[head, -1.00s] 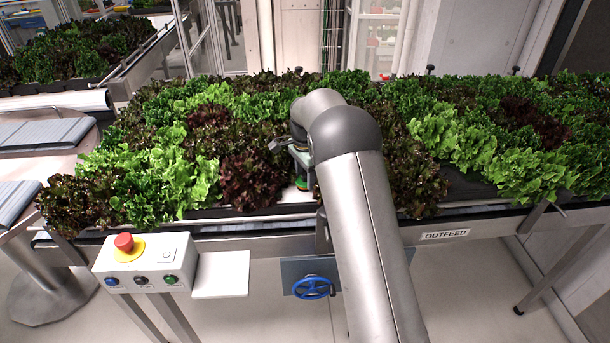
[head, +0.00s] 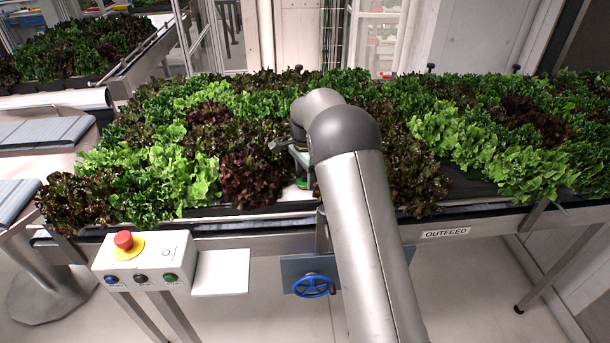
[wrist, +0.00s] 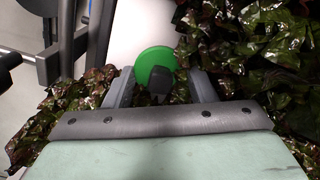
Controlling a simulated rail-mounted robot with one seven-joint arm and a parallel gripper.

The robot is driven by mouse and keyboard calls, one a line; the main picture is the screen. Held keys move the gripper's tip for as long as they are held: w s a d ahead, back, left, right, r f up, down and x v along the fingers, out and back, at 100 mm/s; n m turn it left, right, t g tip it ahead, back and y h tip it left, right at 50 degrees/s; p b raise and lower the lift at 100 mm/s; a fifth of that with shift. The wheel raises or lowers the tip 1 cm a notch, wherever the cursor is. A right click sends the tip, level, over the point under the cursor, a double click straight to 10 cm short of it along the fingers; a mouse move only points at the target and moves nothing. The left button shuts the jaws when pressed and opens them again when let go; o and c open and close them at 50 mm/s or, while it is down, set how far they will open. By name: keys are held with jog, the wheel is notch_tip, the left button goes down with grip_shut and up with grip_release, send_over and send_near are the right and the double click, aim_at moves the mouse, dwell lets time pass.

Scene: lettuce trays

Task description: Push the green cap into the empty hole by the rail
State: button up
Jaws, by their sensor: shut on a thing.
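The green cap (wrist: 155,62) is a bright round disc in the wrist view, with a dark grip piece (wrist: 160,84) on its near side. My gripper (wrist: 160,88) has one finger on each side of that dark piece and is shut on the cap. In the head view a sliver of the green cap (head: 302,184) shows low beside my wrist, at the front edge of the lettuce. The empty hole is not visible; my arm, gripper and the cap cover that spot.
Dark red lettuce (wrist: 245,50) crowds the right of the cap in the wrist view. The front rail (head: 220,232) runs along the conveyor. A control box (head: 145,265) with a red stop button and a blue handwheel (head: 314,285) sit in front of it.

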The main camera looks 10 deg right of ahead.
jog(key=shift+f+b, duration=0.3)
jog(key=shift+f, duration=0.2)
